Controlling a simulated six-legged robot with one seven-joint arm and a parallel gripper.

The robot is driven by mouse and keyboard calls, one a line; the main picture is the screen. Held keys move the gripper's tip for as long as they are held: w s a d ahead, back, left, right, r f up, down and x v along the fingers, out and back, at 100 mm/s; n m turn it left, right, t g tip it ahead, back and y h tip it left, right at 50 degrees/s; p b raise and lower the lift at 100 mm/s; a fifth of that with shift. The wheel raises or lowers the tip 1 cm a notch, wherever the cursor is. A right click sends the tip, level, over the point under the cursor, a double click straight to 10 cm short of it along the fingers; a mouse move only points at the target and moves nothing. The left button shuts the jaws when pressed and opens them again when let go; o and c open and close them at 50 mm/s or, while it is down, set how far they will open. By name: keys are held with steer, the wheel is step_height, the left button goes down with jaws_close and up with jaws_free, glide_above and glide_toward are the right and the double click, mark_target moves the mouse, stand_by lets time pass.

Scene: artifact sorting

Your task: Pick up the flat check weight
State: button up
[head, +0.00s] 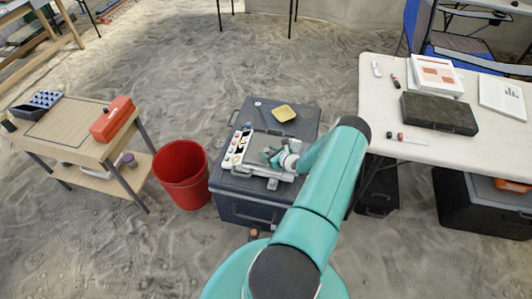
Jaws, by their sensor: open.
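My gripper (271,156) is at the end of my teal arm, low over a grey flat scale-like plate (256,160) on a dark grey case (230,190). Its teal fingers are small in the picture but look apart. I cannot make out a flat check weight for certain; it may be hidden beneath my gripper or too small to tell from the grey plate. Whether the fingers touch anything is unclear.
On the same case are a white strip with coloured pieces (237,146) and a yellow dish (284,113). A red bucket (182,172) stands to its left. A wooden table (68,122) is far left; a white table (450,148) with boxes is right.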

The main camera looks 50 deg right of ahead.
steer(key=shift+x, duration=1)
steer(key=shift+c, duration=0.5)
jaws_close()
